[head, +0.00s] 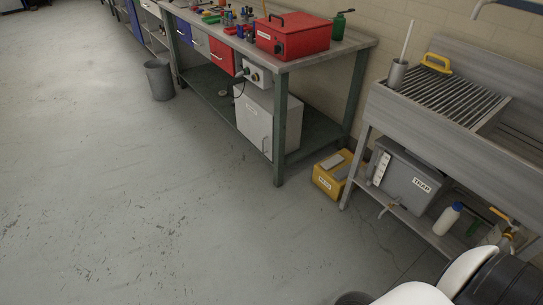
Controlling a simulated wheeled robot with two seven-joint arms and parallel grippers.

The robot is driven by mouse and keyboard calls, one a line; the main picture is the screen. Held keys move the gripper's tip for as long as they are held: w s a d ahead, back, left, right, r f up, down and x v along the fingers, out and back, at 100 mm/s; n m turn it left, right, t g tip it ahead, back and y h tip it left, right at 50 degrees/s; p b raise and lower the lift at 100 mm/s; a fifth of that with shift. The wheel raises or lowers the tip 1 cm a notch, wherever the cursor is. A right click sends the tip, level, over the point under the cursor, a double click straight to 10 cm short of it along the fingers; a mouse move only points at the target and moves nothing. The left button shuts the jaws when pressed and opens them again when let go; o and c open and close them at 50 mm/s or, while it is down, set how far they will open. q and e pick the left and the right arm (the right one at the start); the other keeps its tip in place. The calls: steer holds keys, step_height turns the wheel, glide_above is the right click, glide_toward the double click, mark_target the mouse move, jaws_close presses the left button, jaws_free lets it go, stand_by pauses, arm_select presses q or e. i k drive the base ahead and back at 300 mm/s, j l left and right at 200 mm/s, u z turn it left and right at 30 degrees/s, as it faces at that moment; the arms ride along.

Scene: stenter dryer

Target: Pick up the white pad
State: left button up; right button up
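I cannot clearly make out a white pad. A yellow box (322,188) on the floor has pale flat pieces (333,160) at its top; I cannot tell whether one of them is the pad. The box has a small white label too small to read surely. It stands between the workbench and the sink unit. Neither of my grippers is in view. Only white and black parts of my own arm show at the bottom right.
A steel sink unit (440,110) stands right, with a grey trap box (412,178) and a white bottle (447,218) below. A bin (160,80) stands left. The floor is clear.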

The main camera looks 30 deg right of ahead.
mark_target(330, 164)
steer(key=i+j, duration=0.3)
steer(key=i, duration=0.25)
steer(key=i+j+z, duration=0.15)
steer(key=i+j, duration=0.15)
steer(key=i, duration=0.25)
steer(key=i+l+z, duration=0.25)
steer(key=z, duration=0.2)
steer(key=i+l+z, duration=0.1)
steer(key=i+z, duration=0.6)
steer(key=z, duration=0.2)
steer(key=i+j+z, duration=0.1)
steer(key=i+z, duration=0.25)
steer(key=z, duration=0.15)
steer(key=i+j+z, duration=0.25)
steer(key=z, duration=0.2)
steer(key=i, duration=0.05)
